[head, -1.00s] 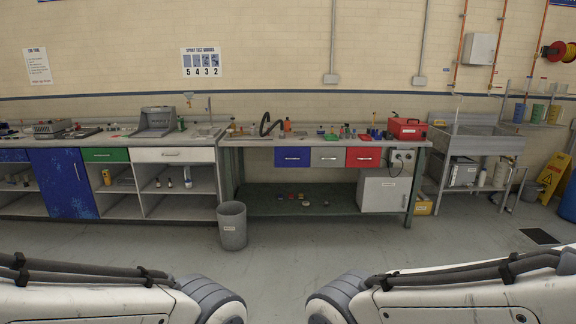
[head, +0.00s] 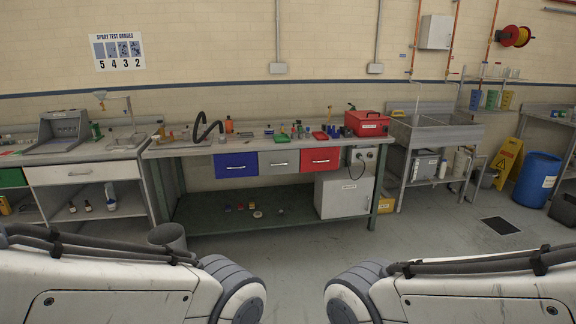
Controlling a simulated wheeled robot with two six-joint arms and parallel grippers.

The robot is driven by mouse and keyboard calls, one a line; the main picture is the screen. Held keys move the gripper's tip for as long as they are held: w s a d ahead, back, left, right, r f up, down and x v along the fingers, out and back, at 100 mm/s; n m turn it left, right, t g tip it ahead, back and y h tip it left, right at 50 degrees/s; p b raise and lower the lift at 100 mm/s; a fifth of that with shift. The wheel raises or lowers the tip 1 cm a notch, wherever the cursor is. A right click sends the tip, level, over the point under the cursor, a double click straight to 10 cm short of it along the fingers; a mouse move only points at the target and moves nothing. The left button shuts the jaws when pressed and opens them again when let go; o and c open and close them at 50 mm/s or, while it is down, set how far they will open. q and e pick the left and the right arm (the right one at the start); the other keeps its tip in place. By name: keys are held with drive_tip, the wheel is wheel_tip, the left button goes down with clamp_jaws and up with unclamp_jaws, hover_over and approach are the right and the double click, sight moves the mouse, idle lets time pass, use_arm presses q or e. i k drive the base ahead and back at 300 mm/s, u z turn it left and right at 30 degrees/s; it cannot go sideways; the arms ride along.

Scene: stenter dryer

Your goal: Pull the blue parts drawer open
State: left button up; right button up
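The blue parts drawer (head: 236,165) is the left one of three drawers under the workbench top, beside a grey drawer (head: 279,161) and a red drawer (head: 321,160). It has a pale bar handle on its front and looks shut, its front about in line with the others. Both of my arms show only as white links at the bottom left and bottom right, well short of the bench. Neither gripper is in the picture.
A grey bin (head: 167,236) stands on the floor at the bench's left end, partly behind my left arm. A white cabinet (head: 343,194) sits under the bench's right side. Open floor lies before the bench. A blue barrel (head: 537,177) stands far right.

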sight(240, 164)
drive_tip(key=z, duration=0.15)
drive_tip(key=i, duration=2.1)
drive_tip(key=u, duration=0.25)
drive_tip(key=i, duration=1.75)
drive_tip(key=u, duration=0.35)
